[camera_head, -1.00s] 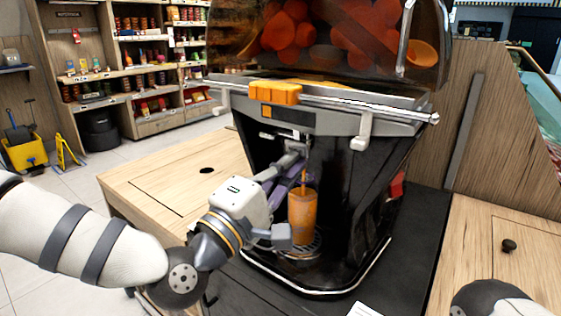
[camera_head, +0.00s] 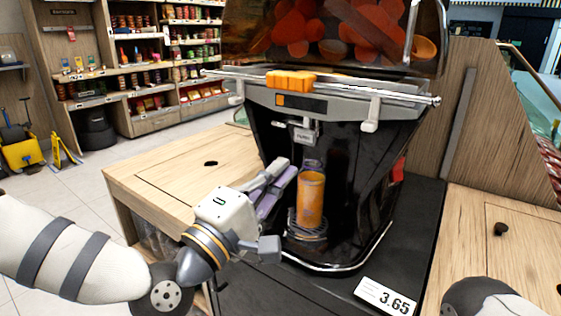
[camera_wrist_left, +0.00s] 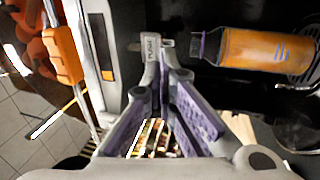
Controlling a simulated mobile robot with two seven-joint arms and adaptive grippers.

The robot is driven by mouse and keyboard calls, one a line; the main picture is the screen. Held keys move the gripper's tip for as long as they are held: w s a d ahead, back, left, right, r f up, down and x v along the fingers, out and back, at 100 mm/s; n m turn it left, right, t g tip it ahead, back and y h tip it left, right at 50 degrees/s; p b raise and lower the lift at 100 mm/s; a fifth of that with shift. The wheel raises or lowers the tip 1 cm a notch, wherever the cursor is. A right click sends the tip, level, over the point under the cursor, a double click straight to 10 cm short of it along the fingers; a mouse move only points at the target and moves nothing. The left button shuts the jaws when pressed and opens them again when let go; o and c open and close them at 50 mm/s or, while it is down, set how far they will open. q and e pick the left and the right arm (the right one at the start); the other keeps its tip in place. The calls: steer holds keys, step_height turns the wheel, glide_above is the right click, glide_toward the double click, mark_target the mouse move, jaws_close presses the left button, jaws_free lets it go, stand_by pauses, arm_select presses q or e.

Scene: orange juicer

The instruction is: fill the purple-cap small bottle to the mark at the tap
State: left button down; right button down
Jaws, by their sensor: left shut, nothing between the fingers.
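The small bottle (camera_head: 311,200) stands upright on the round drip grate under the tap (camera_head: 304,134) of the juicer. It is full of orange juice almost up to its neck, which has a purple ring. In the left wrist view the bottle (camera_wrist_left: 255,50) lies sideways in the picture, with blue marks on its side. No juice stream shows at the tap. In the left wrist view, the tap's push lever (camera_wrist_left: 151,47) is just beyond my left fingertips (camera_wrist_left: 168,62).
The juicer (camera_head: 345,125) stands on a black counter mat, with oranges behind its clear cover. A price card (camera_head: 386,297) lies in front. Wooden counter tops flank it; the left one (camera_head: 165,175) is clear. Shelves of goods stand behind.

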arm_select(q)
steer(key=v, duration=0.7)
steer(key=shift+f+b, duration=0.3)
arm_select(e)
steer(key=shift+w+d+f, duration=0.15)
steer(key=shift+d+f, duration=0.15)
steer(key=shift+f, duration=0.05)
